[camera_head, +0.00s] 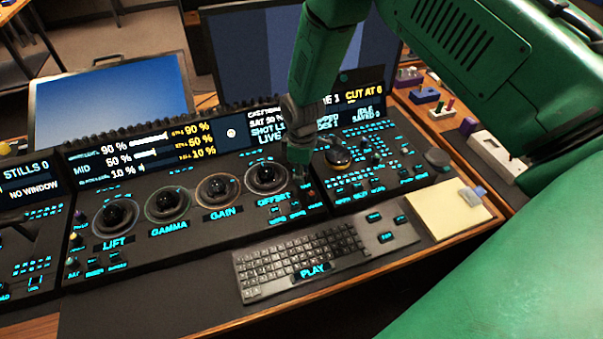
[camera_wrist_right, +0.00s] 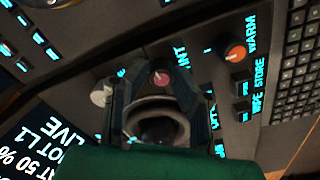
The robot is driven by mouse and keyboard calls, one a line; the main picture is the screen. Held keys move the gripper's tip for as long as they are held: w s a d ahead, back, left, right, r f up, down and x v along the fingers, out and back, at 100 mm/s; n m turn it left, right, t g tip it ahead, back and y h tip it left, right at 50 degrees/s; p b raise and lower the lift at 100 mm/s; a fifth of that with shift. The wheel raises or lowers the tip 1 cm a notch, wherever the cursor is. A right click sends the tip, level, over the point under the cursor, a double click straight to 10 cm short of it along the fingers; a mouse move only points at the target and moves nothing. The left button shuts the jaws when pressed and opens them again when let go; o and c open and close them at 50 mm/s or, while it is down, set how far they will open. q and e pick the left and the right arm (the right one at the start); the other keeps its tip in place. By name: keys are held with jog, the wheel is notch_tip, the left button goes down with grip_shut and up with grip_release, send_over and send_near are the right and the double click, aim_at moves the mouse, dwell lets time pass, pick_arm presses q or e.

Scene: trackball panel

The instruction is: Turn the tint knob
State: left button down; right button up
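The knob beside the partly covered "INT" lettering has a pinkish-red top (camera_wrist_right: 160,78) in the right wrist view. I take it to be the tint knob. My right gripper (camera_wrist_right: 157,72) has its fingers spread on both sides of this knob, pointing down at the panel. Whether the fingers touch the knob is not clear. In the head view my right gripper (camera_head: 298,165) is over the panel, just right of the OFFSET trackball. There the gripper hides the knob. My left gripper is in neither view.
An orange knob (camera_wrist_right: 236,52) by "WARM" and a pale grey knob (camera_wrist_right: 100,96) flank the gripper. Trackballs for OFFSET (camera_head: 266,176), GAIN (camera_head: 217,188) and others line the panel (camera_head: 150,245). A keyboard (camera_head: 300,262) and a yellow note pad (camera_head: 445,208) are nearer.

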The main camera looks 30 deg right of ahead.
jog(key=shift+o, duration=1)
jog(key=shift+w, duration=0.1)
jog(key=shift+r, duration=0.2)
notch_tip(320, 180, up, 12)
jog(key=shift+f, duration=0.25)
